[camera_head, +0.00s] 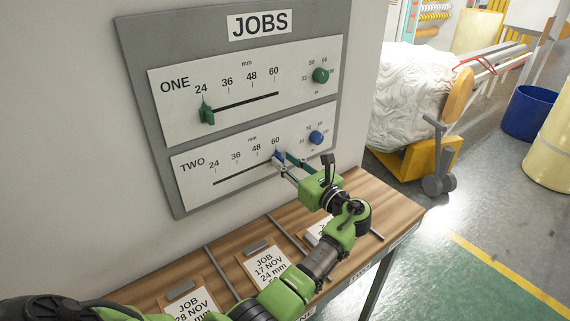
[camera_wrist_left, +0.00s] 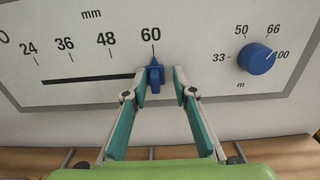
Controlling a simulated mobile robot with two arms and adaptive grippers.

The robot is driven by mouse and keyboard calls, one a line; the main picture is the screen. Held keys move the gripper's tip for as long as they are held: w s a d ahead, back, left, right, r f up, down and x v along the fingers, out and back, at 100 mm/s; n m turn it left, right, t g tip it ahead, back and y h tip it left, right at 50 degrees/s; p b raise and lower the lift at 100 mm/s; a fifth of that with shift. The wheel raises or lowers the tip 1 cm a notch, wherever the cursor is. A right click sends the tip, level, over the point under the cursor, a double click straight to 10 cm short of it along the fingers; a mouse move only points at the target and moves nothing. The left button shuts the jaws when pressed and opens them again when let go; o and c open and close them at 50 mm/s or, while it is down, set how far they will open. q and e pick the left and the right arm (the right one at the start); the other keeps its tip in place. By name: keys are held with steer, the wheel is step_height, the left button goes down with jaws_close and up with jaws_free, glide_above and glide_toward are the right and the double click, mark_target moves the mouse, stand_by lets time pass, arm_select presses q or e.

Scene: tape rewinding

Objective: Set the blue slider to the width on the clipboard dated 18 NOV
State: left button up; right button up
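The blue slider (camera_wrist_left: 155,76) stands at the 60 mm mark, the right end of its slot on row TWO; it also shows in the head view (camera_head: 279,156). My left gripper (camera_head: 284,161) reaches up to it, fingers parted either side of it. In the left wrist view, the left fingertip is close to the slider and a gap shows at the right one. The middle clipboard (camera_head: 266,264) reads JOB 17 NOV 24 mm. The left clipboard (camera_head: 187,304) seems to read 28 NOV, its width cut off. My arm mostly hides the right clipboard (camera_head: 316,232). My right gripper is out of view.
The JOBS board (camera_head: 133,60) has a green slider (camera_head: 206,114) at 24 mm and a green knob (camera_head: 320,76) on row ONE. A blue knob (camera_wrist_left: 257,58) is right of the blue slider. The wooden shelf (camera_head: 223,243) has thin divider bars. Row TWO's slot is clear leftward.

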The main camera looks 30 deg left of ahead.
arm_select(q)
steer(key=v, duration=0.7)
steer(key=shift+d, duration=0.25)
stand_by(0.4)
